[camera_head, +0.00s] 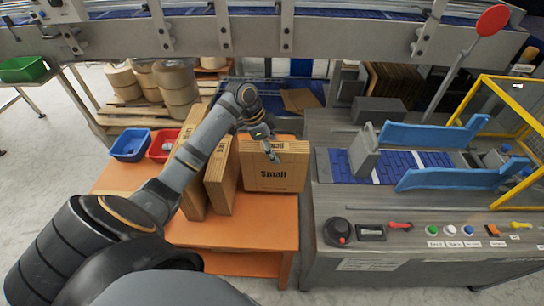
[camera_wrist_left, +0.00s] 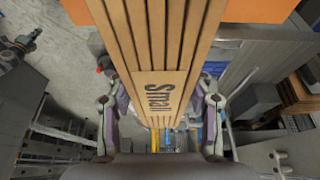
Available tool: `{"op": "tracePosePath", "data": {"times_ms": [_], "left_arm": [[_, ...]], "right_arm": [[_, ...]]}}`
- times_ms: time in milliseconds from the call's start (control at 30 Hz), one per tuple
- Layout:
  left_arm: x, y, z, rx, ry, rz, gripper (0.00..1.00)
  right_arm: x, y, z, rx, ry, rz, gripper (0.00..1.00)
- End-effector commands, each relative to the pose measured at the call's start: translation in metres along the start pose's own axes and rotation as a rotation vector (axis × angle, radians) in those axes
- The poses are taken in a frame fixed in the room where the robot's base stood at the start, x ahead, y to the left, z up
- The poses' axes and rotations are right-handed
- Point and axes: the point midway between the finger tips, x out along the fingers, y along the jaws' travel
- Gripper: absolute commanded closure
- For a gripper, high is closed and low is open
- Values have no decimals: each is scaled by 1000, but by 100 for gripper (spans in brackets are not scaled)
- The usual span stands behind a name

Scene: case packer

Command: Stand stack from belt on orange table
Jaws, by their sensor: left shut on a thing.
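A stack of flat brown cartons (camera_head: 272,172) printed "Small" is upright over the right side of the orange table (camera_head: 240,232). My left gripper (camera_head: 266,146) is shut on this stack from above. In the left wrist view, the carton stack (camera_wrist_left: 155,60) lies between the two fingers of the left gripper (camera_wrist_left: 157,105), edges toward the camera. I cannot tell whether its lower edge touches the table. The belt (camera_head: 395,165), with blue slats, is to the right of the table. The right gripper is not in view.
More carton stacks (camera_head: 221,178) stand on the table left of the held stack. A blue bin (camera_head: 130,145) and a red bin (camera_head: 162,146) are at the table's left back. Blue guides (camera_head: 450,177) flank the belt. The table's front is clear.

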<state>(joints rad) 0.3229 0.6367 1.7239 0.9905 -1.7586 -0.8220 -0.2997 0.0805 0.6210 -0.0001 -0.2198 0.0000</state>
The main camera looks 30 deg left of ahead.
Motion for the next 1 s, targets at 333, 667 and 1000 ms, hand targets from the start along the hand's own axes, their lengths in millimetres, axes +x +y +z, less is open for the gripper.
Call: {"op": "tracePosePath", "data": {"times_ms": [333,667,1000], "left_arm": [[28,-3,19,-2,-1,1,100],[34,-4,21,0,-1,-1,100],[36,-4,22,-1,-2,0,25]], "right_arm": [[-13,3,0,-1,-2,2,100],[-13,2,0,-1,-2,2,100],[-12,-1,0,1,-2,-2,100]]}}
